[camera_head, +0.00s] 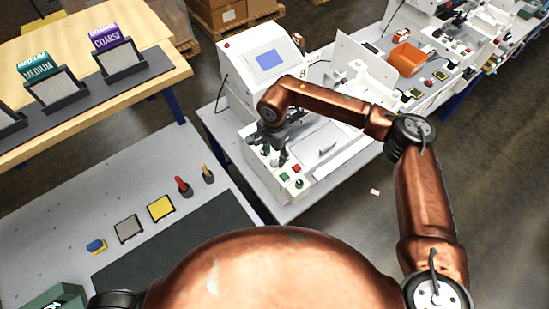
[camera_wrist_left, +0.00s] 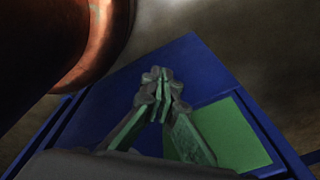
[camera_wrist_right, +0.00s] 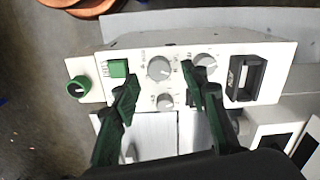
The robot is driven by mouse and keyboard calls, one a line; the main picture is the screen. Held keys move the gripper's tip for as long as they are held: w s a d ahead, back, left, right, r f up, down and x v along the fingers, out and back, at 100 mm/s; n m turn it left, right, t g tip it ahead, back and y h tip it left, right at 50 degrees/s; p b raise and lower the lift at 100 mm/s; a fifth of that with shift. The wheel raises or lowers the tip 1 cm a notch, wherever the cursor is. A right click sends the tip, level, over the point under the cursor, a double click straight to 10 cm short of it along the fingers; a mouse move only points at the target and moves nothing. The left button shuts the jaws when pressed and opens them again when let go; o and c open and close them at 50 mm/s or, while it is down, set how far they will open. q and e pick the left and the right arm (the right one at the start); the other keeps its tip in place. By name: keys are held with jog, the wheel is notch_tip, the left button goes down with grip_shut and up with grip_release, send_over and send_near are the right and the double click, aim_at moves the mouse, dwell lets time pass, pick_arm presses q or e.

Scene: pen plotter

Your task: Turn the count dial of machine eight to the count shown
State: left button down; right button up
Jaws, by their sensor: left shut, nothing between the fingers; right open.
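I cannot read which is the count dial, nor the count on the screen (camera_head: 270,60). My right gripper (camera_wrist_right: 162,88) is open above the panel, its fingers on either side of the large and small dials, with nothing held. My left gripper (camera_wrist_left: 160,76) is shut and empty, away from the machine.
The panel also has a green knob (camera_wrist_right: 78,87), a green button (camera_wrist_right: 118,68) and a black framed part (camera_wrist_right: 245,80). A grey bench (camera_head: 60,222) with pads and screwdriver-like tools stands at left. More machines line the bench at upper right. A blue surface (camera_wrist_left: 110,85) lies beneath my left gripper.

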aim_at(274, 163)
jog(key=shift+f, duration=1.35)
jog(key=shift+c, duration=0.5)
jog(key=c, duration=0.3)
grip_shut()
